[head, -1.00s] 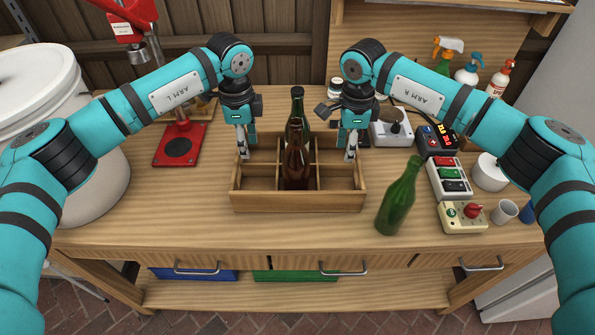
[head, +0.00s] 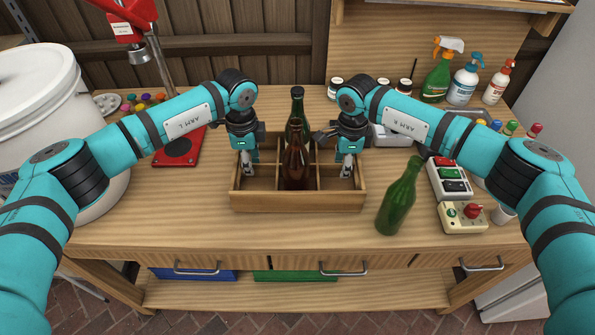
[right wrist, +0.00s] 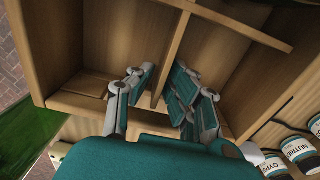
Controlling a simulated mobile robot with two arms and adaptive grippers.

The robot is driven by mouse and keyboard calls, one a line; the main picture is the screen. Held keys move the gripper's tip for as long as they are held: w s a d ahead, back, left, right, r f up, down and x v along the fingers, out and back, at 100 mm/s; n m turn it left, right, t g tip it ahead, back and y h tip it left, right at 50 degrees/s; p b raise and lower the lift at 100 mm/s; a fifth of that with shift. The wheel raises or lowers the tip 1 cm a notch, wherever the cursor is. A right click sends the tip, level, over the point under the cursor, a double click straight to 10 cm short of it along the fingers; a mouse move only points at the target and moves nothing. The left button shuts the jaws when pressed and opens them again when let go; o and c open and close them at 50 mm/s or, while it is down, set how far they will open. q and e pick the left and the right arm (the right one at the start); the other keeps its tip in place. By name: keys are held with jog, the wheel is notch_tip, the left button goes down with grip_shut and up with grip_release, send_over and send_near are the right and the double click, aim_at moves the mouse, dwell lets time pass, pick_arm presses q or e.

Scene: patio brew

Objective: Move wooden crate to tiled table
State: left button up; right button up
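The wooden crate (head: 297,201) sits on the wooden workbench in the head view, divided into compartments. It holds a brown bottle (head: 295,160) and a dark green bottle (head: 297,106), both upright. My left gripper (head: 248,170) reaches down at the crate's left part; its finger spread is unclear. My right gripper (head: 346,171) reaches down at the crate's right part. In the right wrist view the right fingers (right wrist: 158,95) are apart, with a thin crate divider (right wrist: 172,55) between them and no visible grip on it. The tiled table is not in view.
A green bottle (head: 399,199) stands on the workbench (head: 190,225) just right of the crate. Switch boxes (head: 452,177) and spray bottles (head: 440,76) are further right. A white bucket (head: 60,110) and a red press (head: 178,148) are at left. The bench front is clear.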

pick_arm(q)
grip_shut()
pick_arm(e)
grip_shut()
